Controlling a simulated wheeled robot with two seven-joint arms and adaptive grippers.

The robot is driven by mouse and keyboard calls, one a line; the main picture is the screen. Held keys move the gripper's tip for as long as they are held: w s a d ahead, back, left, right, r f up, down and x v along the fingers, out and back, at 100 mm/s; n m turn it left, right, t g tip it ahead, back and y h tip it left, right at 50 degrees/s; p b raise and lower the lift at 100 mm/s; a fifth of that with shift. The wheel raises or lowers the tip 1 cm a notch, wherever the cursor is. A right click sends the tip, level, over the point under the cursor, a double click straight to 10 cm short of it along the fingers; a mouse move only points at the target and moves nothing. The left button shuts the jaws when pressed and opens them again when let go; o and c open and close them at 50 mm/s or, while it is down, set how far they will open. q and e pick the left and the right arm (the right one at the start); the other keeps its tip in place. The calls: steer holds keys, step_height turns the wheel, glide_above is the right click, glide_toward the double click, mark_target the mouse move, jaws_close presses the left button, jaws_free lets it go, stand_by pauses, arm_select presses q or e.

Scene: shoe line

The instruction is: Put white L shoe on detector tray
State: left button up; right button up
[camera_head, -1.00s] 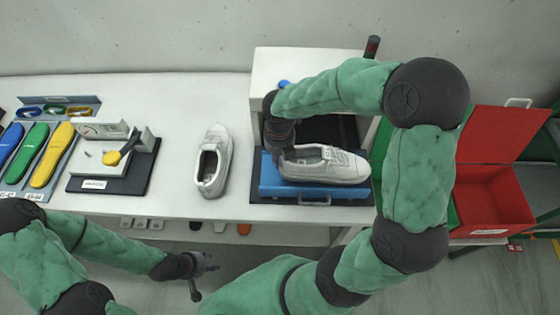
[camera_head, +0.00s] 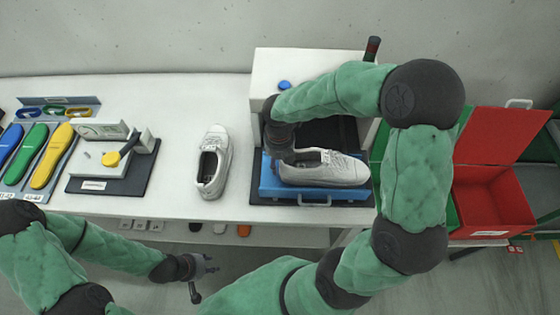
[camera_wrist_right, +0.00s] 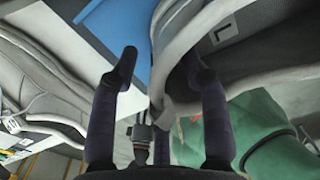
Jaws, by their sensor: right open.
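A white shoe (camera_head: 326,168) lies on the blue detector tray (camera_head: 265,183), toe to the right. In the right wrist view its insole carries an "L" label (camera_wrist_right: 223,33). My right gripper (camera_head: 282,153) is open at this shoe's heel. In the wrist view the open fingers (camera_wrist_right: 165,75) stand either side of the heel wall, one apparently inside the opening; firm contact cannot be told. A second white shoe (camera_head: 213,162) lies on the table to the left, toe away from me. My left gripper (camera_head: 203,275) hangs in front of the table, away from both shoes; its jaw opening is unclear.
A white detector housing (camera_head: 265,65) stands behind the tray. A grey fixture (camera_head: 113,155) and coloured insoles (camera_head: 35,150) are at the left. A red open box (camera_head: 492,200) is at the right. The table between fixture and second shoe is clear.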

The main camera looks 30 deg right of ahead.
step_height(320, 180, up, 12)
steer(key=p, duration=0.3)
steer(key=shift+a, duration=0.1)
